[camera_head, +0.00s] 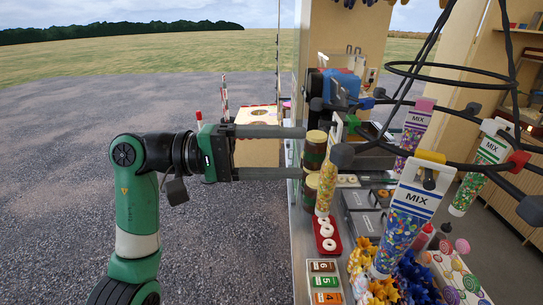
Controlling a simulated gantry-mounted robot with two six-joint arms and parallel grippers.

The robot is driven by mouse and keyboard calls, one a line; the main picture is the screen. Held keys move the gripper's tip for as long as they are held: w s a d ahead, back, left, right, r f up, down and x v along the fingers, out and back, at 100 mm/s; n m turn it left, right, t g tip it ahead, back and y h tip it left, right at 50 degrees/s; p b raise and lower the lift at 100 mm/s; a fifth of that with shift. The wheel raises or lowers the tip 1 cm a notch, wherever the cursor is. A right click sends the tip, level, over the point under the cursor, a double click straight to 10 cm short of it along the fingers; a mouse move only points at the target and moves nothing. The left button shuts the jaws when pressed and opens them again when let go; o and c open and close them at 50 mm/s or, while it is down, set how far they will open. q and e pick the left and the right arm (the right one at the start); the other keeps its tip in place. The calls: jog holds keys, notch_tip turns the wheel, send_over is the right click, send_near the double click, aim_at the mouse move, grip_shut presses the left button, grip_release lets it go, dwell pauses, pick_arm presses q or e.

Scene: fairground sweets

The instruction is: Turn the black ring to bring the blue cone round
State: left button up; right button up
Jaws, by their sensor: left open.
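The black ring (400,155) hangs at the right on black cables, with several dark knobs and coloured clips around it. Sweet-filled MIX cones hang around it: one with a yellow clip (411,212) in front, one with a pink top (415,124) behind, and a white-topped one (483,166) at the right. A blue clip (380,93) shows on the ring's far side, near a blue object (347,82); I cannot tell whether that is the blue cone. My right gripper is not in view.
Brown jars (315,150) stand by the left fingertips. The counter below holds a red tray with white rings (327,236), number blocks (325,282), yellow and blue flower-like clusters (372,262) and lollipops (460,246). Open gravel lies left of the counter.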

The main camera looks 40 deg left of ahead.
aim_at(341, 152)
pick_arm(q)
jog(key=p+x, duration=0.1)
jog(key=x, duration=0.7)
jog(key=shift+w+d, duration=0.1)
jog(key=shift+d, duration=0.05)
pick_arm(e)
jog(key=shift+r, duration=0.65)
